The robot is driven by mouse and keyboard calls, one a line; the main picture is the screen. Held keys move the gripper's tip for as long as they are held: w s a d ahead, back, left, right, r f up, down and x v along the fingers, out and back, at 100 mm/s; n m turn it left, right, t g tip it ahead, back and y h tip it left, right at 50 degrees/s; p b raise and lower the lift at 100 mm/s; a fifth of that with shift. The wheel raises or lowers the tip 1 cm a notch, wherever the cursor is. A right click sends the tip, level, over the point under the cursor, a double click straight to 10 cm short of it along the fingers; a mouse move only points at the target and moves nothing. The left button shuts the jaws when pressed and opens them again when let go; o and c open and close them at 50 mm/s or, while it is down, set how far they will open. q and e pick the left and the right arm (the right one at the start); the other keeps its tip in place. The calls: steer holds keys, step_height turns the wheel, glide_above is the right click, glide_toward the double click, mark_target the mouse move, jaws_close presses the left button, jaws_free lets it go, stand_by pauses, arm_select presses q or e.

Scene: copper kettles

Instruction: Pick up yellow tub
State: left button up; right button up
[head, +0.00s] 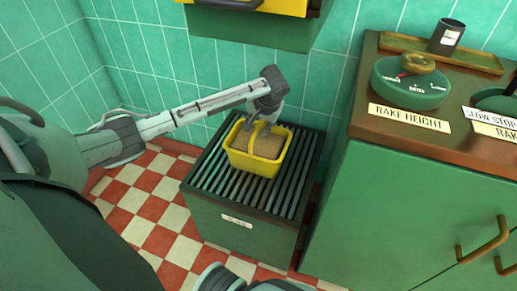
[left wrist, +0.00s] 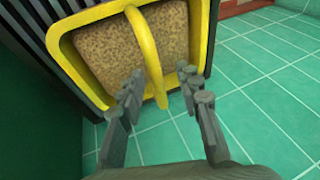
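The yellow tub (head: 252,163) stands upright on a slatted green stand and holds a tan, grainy filling (head: 266,146). In the left wrist view the tub (left wrist: 70,62) fills the upper left, with its curved yellow handle (left wrist: 147,55) arching across the filling. My left gripper (head: 261,124) reaches down over the tub from above. Its fingers are apart in the left wrist view (left wrist: 160,86), one on each side of the handle; I cannot tell whether either touches it. My right gripper's fingers do not show.
The slatted stand (head: 206,175) has bare room around the tub. A green cabinet (head: 400,205) stands close on its right, with a green dial (head: 411,92) and a dark cup (head: 447,37) on top. A green and yellow unit (head: 262,28) hangs above on the tiled wall.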

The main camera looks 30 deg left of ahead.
arm_select(q)
steer(key=x, duration=0.4)
steer(key=shift+w+f, duration=0.35)
steer(key=shift+f, duration=0.05)
steer(key=shift+w+f, duration=0.1)
steer(key=shift+f, duration=0.2)
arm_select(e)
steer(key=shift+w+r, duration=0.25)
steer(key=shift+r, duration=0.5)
arm_select(q)
jaws_close()
steer(key=shift+w+a+r, duration=0.1)
steer(key=shift+r, duration=0.05)
